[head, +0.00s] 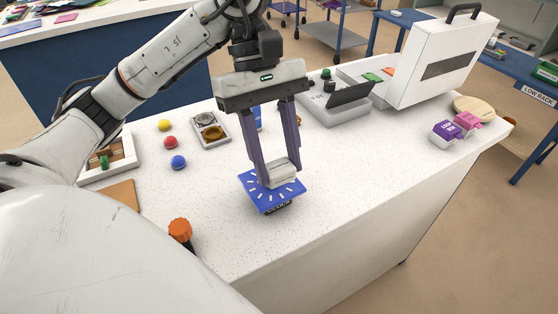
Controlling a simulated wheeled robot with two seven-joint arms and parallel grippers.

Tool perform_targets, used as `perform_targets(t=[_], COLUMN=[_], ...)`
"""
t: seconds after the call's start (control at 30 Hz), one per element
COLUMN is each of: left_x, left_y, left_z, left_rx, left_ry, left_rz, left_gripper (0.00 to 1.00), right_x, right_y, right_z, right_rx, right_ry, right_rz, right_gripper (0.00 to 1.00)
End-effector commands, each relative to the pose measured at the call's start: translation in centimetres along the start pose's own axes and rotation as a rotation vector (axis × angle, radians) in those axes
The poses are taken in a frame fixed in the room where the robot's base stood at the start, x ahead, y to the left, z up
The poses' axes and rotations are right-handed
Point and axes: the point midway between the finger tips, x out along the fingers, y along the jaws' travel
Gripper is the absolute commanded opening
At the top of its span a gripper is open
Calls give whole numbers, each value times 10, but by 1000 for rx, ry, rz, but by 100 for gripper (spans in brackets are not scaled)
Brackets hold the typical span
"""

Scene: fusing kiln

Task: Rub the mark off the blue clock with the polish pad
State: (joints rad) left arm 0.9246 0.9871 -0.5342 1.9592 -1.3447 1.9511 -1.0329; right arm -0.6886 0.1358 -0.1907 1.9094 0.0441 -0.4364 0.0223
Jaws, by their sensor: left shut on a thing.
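The blue clock (257,198) is a square blue plate with white hour strokes. It sits on the white worktop near the front edge, with a dark lettered piece under its near side. My left gripper (279,178) points down over it, shut on a pale grey block that looks like the polish pad (283,172). The pad is at the clock's face and covers its middle and far part; I cannot tell whether they touch. No mark shows on the visible part of the face. My right gripper is not in view.
Yellow, red and blue balls (178,162) and a tray (210,131) lie to the left. An orange-topped item (180,231) stands at the front left. A white kiln (443,62) and purple and pink blocks (447,131) are to the right. The worktop right of the clock is clear.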

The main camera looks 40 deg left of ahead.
Motion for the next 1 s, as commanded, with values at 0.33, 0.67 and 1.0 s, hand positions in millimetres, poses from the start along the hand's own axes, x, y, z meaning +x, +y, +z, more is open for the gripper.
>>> perform_targets(t=[0.33,0.67,1.0], left_x=[-29,-30,-26], left_y=[-3,-4,-2], left_z=[10,10,11], left_rx=[-8,-9,24], left_ry=[1,0,0], left_rz=[4,4,-9], left_gripper=[17,17,17], right_x=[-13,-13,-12], right_y=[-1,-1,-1], right_z=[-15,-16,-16], right_rx=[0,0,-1], right_ry=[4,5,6], right_rz=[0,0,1], right_gripper=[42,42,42])
